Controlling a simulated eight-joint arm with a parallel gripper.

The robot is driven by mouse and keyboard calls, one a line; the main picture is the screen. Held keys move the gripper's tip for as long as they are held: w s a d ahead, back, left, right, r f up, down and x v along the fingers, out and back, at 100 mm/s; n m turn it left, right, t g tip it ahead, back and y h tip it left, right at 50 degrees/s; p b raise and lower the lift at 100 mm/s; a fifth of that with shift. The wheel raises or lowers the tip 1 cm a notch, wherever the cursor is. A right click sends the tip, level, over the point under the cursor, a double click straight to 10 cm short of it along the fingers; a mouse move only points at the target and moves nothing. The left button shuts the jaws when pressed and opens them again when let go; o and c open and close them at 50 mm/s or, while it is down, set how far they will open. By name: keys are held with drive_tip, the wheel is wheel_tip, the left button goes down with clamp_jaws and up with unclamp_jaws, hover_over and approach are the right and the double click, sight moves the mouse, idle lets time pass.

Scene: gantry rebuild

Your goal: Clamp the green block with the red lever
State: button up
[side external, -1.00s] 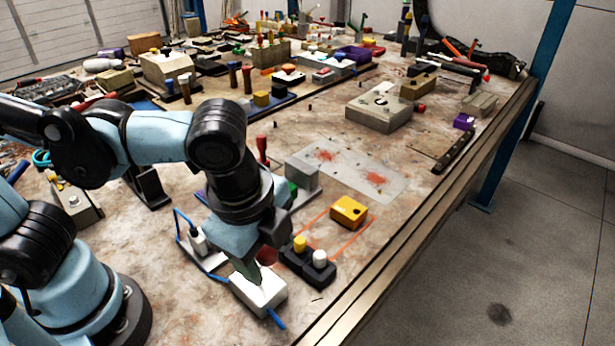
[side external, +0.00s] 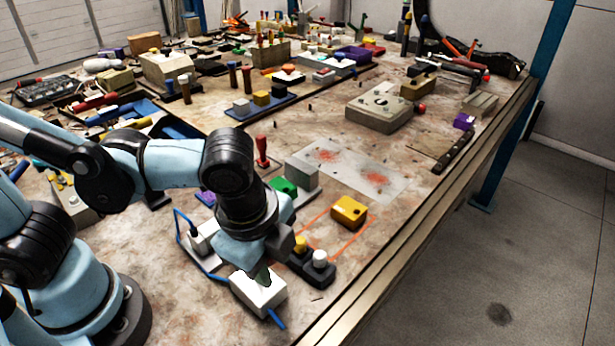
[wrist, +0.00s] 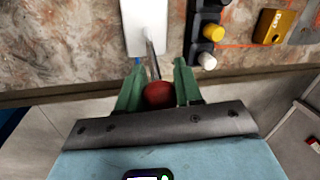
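In the side external view, the green block (side external: 283,186) sits beside an upright grey block (side external: 302,178). A red-handled lever (side external: 262,150) stands upright just behind them. My gripper (side external: 264,278) is lower down, over a white box (side external: 258,293) near the table's front edge. In the wrist view, the green fingers of my gripper (wrist: 159,80) stand apart on both sides of a red ball knob (wrist: 158,95). A metal rod joins the knob to the white box (wrist: 143,22). I cannot tell whether the fingers touch the knob. The green block is not in the wrist view.
A black base with a yellow and a white knob (side external: 319,268) stands close to the right of my gripper. A yellow block (side external: 348,211) lies beyond it. A white device with a blue wire loop (side external: 203,240) is at the left.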

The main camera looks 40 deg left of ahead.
clamp_jaws()
drive_tip(key=shift+a, duration=0.1)
drive_tip(key=shift+a+r+n+h, duration=0.15)
drive_tip(key=shift+a+r+h, duration=0.05)
drive_tip(key=shift+a+h, duration=0.75)
drive_tip(key=shift+a+r+n+h, duration=0.15)
drive_tip(key=shift+a+h, duration=0.45)
drive_tip(key=shift+h, duration=0.55)
drive_tip(key=shift+a+f+h, duration=0.2)
drive_tip(key=shift+a+h, duration=1.15)
drive_tip(key=shift+h, duration=0.45)
drive_tip(key=o, duration=0.7)
unclamp_jaws()
drive_tip(key=shift+o, duration=0.2)
drive_tip(key=v, duration=1.2)
drive_tip(key=shift+a, duration=0.15)
